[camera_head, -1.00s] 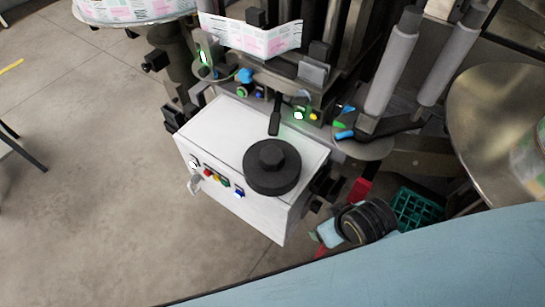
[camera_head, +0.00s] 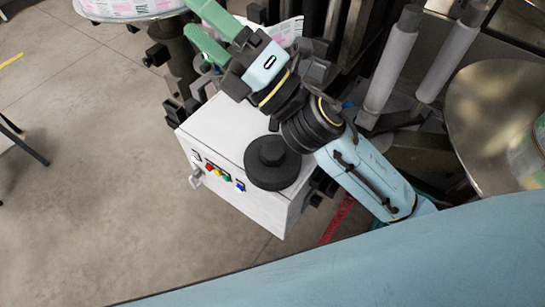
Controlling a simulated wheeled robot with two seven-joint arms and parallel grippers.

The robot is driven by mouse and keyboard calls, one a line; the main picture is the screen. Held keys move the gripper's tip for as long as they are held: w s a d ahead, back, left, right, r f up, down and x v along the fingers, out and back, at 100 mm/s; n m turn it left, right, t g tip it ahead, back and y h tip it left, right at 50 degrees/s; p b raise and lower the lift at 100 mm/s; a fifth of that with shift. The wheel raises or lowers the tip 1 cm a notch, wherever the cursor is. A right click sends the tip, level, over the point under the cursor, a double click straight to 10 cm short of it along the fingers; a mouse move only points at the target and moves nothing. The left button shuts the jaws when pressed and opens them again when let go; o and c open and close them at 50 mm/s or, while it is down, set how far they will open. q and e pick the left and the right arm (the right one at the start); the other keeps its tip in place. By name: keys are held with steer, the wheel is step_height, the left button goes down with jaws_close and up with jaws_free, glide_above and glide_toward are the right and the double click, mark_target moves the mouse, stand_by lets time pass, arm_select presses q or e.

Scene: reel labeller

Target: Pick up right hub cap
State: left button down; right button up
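The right forearm passes just beside the hub cap. My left gripper is not in view.
A reel with printed paper (camera_head: 128,8) is at the top left, partly cut off. Two grey rollers (camera_head: 390,65) stand to the right of the arm. A round metal plate (camera_head: 490,110) is at the right. Coloured buttons line the box front. Open floor lies at the left.

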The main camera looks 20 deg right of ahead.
steer(key=s+a+n+g+y, duration=0.4)
steer(key=s+a+n+g, duration=0.25)
steer(key=n+g, duration=0.95)
steer(key=n+g+h, duration=0.1)
steer(key=n+h, duration=1.7)
steer(key=h, duration=0.4)
glide_above(272, 150)
step_height(272, 150, down, 18)
steer(key=f, duration=0.2)
steer(key=f+p, duration=0.1)
steer(key=f, duration=0.4)
steer(key=shift+w+d, duration=0.1)
steer(key=shift+d, duration=0.25)
steer(key=shift+a+f+p, duration=0.15)
steer(key=shift+f+p, duration=0.4)
steer(key=shift+f, duration=0.95)
steer(key=shift+a+f+p, duration=0.15)
steer(key=shift+f+p, duration=0.35)
steer(key=shift+f, duration=1)
steer(key=c, duration=1.3)
